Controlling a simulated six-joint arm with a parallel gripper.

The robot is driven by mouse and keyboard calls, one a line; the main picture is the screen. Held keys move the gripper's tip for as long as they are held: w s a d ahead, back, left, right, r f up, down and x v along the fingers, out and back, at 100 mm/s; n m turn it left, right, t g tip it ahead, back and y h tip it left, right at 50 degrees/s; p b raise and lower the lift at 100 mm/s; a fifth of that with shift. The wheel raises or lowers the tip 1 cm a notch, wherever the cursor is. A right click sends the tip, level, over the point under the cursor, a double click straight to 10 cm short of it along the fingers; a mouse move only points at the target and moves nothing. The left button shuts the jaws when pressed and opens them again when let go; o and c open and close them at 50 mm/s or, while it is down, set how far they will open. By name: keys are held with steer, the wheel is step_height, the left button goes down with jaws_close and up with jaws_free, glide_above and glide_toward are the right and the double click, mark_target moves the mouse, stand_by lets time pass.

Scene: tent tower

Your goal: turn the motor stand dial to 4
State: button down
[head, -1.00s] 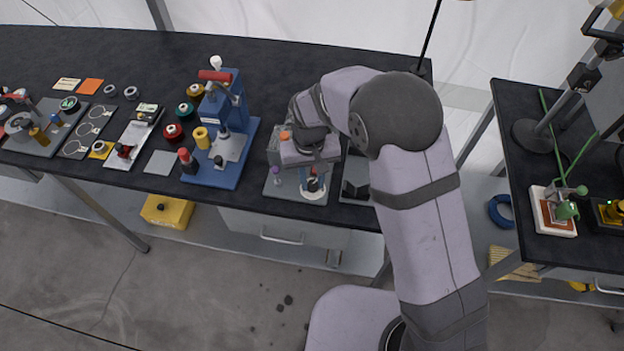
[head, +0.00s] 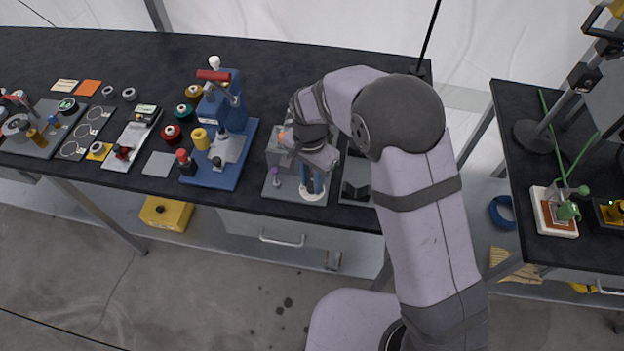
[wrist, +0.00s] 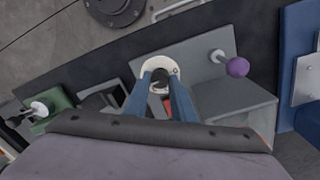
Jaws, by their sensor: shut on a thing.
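The motor stand (head: 270,188) is a grey plate with a grey block, near the front edge of the dark bench. Its white round dial (head: 313,197) sits at the plate's front right, and it also shows in the wrist view (wrist: 150,66). My gripper (head: 313,185) points down over the dial. In the wrist view its two blue fingers (wrist: 163,92) are shut on the dark dial knob (wrist: 159,76). A bit of red shows between the fingers. The dial's marks are too small to read. A purple-tipped lever (wrist: 237,67) stands on the same plate.
A blue press (head: 222,120) on a blue base stands left of the stand. A grey plate with a dark block (head: 357,180) lies close on the right. Spools and small trays fill the bench farther left. A second bench (head: 510,120) is at the far right.

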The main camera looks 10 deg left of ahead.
mark_target(311, 183)
steer(key=shift+m, duration=0.6)
steer(key=c, duration=1.5)
jaws_free()
steer(key=shift+w+a+r+b, duration=0.1)
steer(key=shift+r+b, duration=1.05)
steer(key=shift+r, duration=2.6)
